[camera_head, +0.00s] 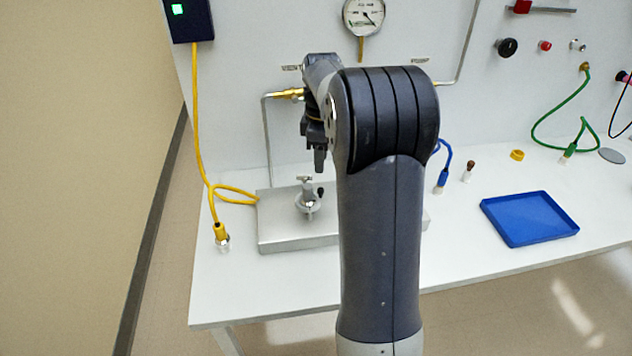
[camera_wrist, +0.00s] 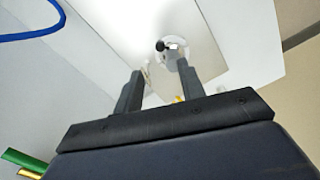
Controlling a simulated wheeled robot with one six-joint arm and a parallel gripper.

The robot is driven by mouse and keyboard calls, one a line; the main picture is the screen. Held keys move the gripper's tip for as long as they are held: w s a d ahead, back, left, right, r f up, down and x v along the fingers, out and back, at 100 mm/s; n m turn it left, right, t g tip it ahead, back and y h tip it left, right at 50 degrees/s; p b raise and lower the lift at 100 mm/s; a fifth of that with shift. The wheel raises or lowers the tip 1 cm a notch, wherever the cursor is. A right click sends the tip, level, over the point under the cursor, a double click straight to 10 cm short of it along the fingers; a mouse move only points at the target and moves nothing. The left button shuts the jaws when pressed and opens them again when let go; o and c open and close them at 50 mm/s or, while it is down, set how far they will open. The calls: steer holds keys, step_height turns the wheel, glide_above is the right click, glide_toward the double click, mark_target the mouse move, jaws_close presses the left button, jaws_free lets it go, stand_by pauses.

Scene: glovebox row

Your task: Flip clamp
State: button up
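The clamp (camera_head: 308,201) is a small silvery fitting with a T-shaped top and a black knob (camera_head: 320,192). It stands on a flat metal plate (camera_head: 282,243) on the white bench. In the wrist view the clamp (camera_wrist: 173,54) and its black knob (camera_wrist: 160,45) show beyond the fingertips, nearer the right finger. My gripper (camera_head: 320,158) points down above the clamp, apart from it, partly hidden by my arm. In the wrist view my gripper (camera_wrist: 160,72) is open, with nothing between its fingers.
A yellow cable (camera_head: 197,120) ends in a connector (camera_head: 221,234) left of the plate. A blue tray (camera_head: 530,218), a brown-topped vial (camera_head: 468,171) and a yellow ring (camera_head: 517,155) are to the right. A gauge (camera_head: 364,16) and a metal pipe (camera_head: 267,140) are on the back panel.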

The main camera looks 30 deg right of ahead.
mark_target(321, 188)
step_height(321, 188, down, 9)
steer(key=shift+f+p, duration=0.1)
steer(key=shift+p, duration=0.25)
steer(key=shift+c, duration=0.2)
jaws_close()
